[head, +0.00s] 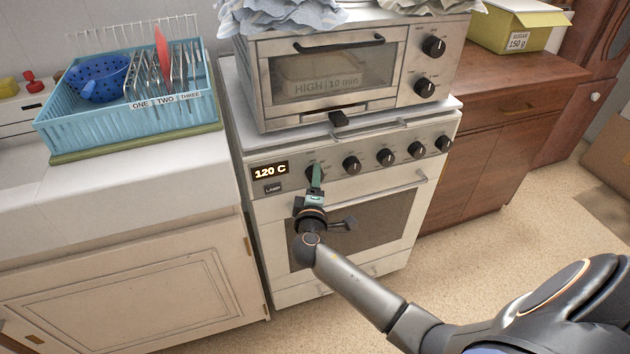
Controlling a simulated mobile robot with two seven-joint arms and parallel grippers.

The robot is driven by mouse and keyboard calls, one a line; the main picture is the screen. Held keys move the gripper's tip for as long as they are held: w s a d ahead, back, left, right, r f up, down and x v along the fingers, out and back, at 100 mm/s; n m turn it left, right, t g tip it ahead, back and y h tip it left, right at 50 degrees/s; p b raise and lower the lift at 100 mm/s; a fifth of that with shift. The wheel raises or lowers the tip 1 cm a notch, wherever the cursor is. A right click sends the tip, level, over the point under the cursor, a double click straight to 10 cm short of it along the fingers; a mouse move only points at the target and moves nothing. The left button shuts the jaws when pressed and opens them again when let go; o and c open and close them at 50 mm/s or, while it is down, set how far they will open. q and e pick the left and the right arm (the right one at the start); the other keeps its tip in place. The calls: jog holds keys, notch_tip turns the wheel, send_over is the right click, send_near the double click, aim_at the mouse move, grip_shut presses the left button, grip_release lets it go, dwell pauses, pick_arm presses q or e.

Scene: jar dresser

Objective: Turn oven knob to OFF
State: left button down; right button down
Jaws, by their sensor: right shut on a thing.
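The white oven (402,180) stands in the middle of the head view, with a row of several black knobs along its front panel. Its display (270,171) reads 120 C, with a LAMP button below it. The leftmost oven knob (315,171) is just right of the display. My right gripper (316,176) reaches up from below and is shut on this knob; its fingers cover much of the knob, so its pointer and marks cannot be read. My left gripper is not in view.
A toaster oven (325,75) with cloths on top sits on the stove. A blue dish rack (120,115) is on the left counter. A yellow sugar box (518,30) is on the brown cabinet (500,110).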

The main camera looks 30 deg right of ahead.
jog(key=shift+c, duration=2.2)
grip_release()
jog(key=shift+o, duration=0.8)
jog(key=shift+s+a, duration=0.1)
jog(key=v, duration=1.2)
